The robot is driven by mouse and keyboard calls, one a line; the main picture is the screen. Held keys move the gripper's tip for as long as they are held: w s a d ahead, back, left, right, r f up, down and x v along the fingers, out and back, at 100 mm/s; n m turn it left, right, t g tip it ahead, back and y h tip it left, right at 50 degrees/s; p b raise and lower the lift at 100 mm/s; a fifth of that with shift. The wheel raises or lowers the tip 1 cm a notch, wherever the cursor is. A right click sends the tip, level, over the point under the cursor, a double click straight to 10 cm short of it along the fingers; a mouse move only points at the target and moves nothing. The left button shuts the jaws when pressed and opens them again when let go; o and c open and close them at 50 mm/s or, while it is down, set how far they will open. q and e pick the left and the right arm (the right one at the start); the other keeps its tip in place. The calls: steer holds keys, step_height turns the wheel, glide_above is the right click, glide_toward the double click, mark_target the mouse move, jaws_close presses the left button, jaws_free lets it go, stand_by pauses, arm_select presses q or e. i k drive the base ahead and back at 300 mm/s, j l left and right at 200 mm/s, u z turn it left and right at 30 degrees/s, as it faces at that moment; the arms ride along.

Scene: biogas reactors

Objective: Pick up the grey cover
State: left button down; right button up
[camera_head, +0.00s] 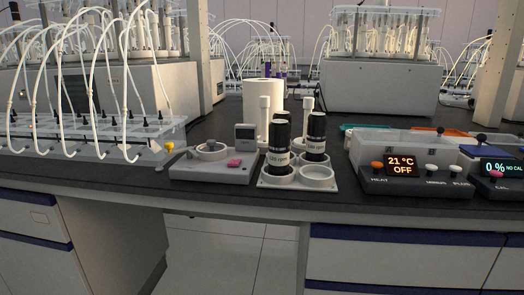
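Neither of my grippers shows in the head view. No part is plainly marked as the grey cover. A round grey piece (211,147) sits on top of a low grey device (205,166) with a pink button, at the middle of the bench. A small upright grey box (245,138) stands at that device's back right corner. I cannot tell which of these is the cover.
A water bath (415,179) reading 21 °C stands further right. A tubing rack (85,140) fills the left. The bench's front edge is narrow.

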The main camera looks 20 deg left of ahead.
mark_target(211, 143)
steer(key=j, duration=0.5)
steer(key=i+j+u, duration=0.1)
steer(key=j, duration=0.35)
steer(key=i+j, duration=0.1)
steer(key=j, duration=0.35)
steer(key=k+j+u, duration=0.05)
